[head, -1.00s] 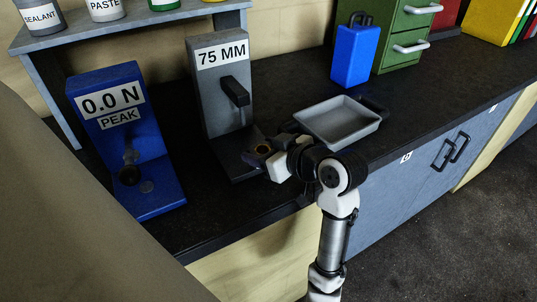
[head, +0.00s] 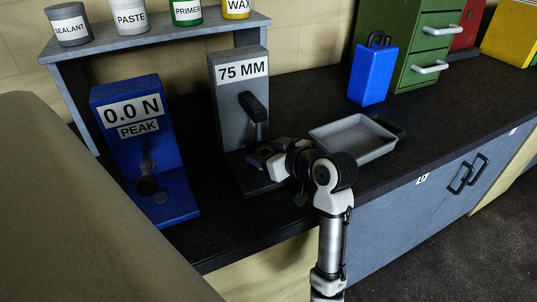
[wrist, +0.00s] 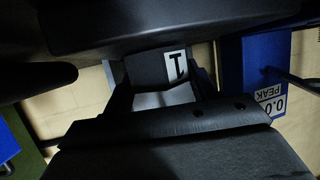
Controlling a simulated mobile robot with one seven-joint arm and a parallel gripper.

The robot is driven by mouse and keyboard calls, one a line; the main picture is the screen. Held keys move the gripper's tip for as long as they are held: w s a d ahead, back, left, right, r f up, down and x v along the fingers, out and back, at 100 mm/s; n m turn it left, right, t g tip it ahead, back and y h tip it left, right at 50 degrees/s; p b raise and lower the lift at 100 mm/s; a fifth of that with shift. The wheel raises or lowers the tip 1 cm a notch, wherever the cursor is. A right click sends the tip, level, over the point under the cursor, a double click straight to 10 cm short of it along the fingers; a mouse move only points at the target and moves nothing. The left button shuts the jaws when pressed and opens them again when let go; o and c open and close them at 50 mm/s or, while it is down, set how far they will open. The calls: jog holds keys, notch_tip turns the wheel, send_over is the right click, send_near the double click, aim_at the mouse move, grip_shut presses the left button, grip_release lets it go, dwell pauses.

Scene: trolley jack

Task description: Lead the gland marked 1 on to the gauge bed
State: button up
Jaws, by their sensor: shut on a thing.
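The gauge (head: 226,95) is a grey upright stand marked 75 MM, with a black arm (head: 253,105) on its front and a flat dark bed (head: 252,181) at its foot. My gripper (head: 266,154) reaches in from the right, over the bed and just below the black arm. In the wrist view the gland (wrist: 146,70) sits between the fingers and shows a white label 1. Whether the gland touches the bed is hidden.
A blue stand (head: 180,190) reading 0.0 N PEAK is left of the gauge. A grey tray (head: 388,150) lies close to the right of my gripper. A blue canister (head: 372,75) and green drawers (head: 410,50) stand behind. A shelf (head: 165,42) holds several pots.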

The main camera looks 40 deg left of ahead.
dwell(0.9)
jog(key=o, duration=1.4)
jog(key=shift+f, duration=0.1)
jog(key=shift+o, duration=0.2)
jog(key=b+v, duration=0.2)
jog(key=v, duration=1.2)
jog(key=shift+d, duration=0.1)
jog(key=p+v, duration=0.3)
jog(key=v, duration=0.3)
jog(key=shift+d, duration=0.35)
